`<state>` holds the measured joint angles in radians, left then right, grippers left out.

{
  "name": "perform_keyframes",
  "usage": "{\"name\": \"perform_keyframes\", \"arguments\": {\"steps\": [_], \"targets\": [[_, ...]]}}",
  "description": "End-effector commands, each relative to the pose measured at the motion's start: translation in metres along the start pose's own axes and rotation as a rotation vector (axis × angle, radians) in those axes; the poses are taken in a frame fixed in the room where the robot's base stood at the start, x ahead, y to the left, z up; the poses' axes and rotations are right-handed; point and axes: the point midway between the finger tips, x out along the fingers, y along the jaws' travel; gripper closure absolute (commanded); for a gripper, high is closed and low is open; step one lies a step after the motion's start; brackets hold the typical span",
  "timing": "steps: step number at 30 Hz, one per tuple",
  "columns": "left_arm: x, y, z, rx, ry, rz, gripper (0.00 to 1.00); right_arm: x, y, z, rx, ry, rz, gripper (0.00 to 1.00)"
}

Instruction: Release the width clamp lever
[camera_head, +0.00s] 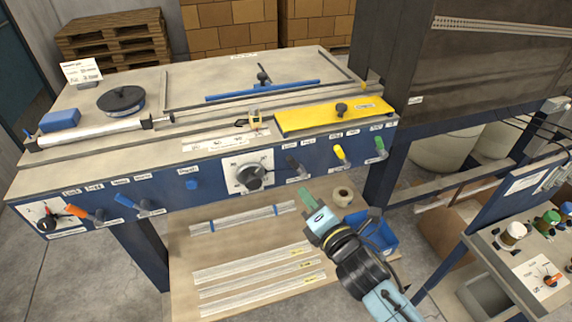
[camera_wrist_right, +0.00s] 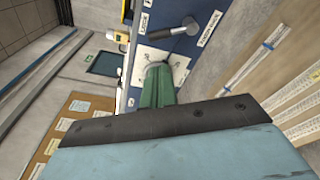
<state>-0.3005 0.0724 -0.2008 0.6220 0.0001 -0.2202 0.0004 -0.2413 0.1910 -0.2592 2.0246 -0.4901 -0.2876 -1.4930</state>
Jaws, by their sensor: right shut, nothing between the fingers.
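A dark-handled lever (camera_head: 293,163) sits on the blue front panel, right of the round dial; in the right wrist view it shows as a grey lever (camera_wrist_right: 176,30). Small labels flank it, too blurred to read surely. A yellow lever (camera_head: 340,154) and a green lever (camera_head: 380,146) stand to its right. An orange lever (camera_head: 80,212) and a blue lever (camera_head: 130,203) are at the panel's left. My right gripper (camera_head: 307,198), with green fingers (camera_wrist_right: 157,86), is shut and empty, below and in front of the dark lever, apart from it. My left gripper is out of view.
The black dial (camera_head: 250,177) on its white plate is left of the dark lever. Below the panel, a shelf (camera_head: 235,245) holds strips, a tape roll (camera_head: 342,196) and a blue bin (camera_head: 383,238) near my right arm. A side bench (camera_head: 480,242) stands at right.

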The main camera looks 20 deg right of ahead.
Motion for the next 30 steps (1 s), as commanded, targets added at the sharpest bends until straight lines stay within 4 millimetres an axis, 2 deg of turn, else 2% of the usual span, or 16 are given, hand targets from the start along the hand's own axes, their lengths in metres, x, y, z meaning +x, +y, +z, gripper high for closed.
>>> {"name": "perform_keyframes", "arguments": {"steps": [8, 21, 25, 30], "targets": [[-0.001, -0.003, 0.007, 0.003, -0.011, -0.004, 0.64, 0.007, 0.000, 0.000, 0.003, 0.000, 0.000, 1.00], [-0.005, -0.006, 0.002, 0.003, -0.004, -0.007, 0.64, 0.079, 0.000, 0.000, 0.004, 0.000, 0.000, 1.00], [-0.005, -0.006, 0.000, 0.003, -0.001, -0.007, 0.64, 0.093, 0.000, 0.000, 0.004, 0.000, 0.000, 1.00], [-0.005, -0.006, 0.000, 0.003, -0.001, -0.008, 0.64, 0.100, -0.001, 0.000, 0.004, 0.001, -0.001, 1.00]]}}
